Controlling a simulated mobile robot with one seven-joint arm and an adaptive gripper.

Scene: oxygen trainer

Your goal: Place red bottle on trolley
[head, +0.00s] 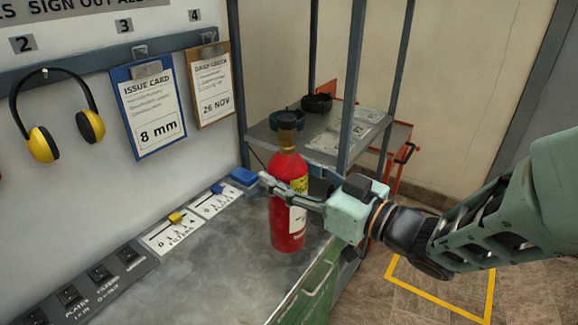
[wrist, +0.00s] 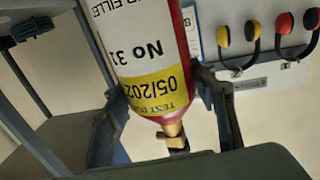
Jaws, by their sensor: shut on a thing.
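The red bottle (head: 286,222) is upright over the grey bench top, near its front edge. It has a brass neck, a dark top and yellow and white labels. My gripper (head: 284,190) is shut around its body from the right. In the wrist view the bottle (wrist: 150,65) appears upside down between the fingers of my gripper (wrist: 165,110), with its brass valve (wrist: 172,134) toward the picture's bottom. I cannot tell whether its base touches the bench. An orange-red trolley (head: 401,140) with a dark handle stands behind the shelf posts, partly hidden.
A grey shelf unit (head: 262,133) with upright posts stands behind the bottle, holding dark round items and papers. The bench (head: 225,262) has switches and cards along the wall. Clipboards (head: 147,105) and yellow ear defenders (head: 43,145) hang there. A yellow-outlined floor patch (head: 440,300) lies at right.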

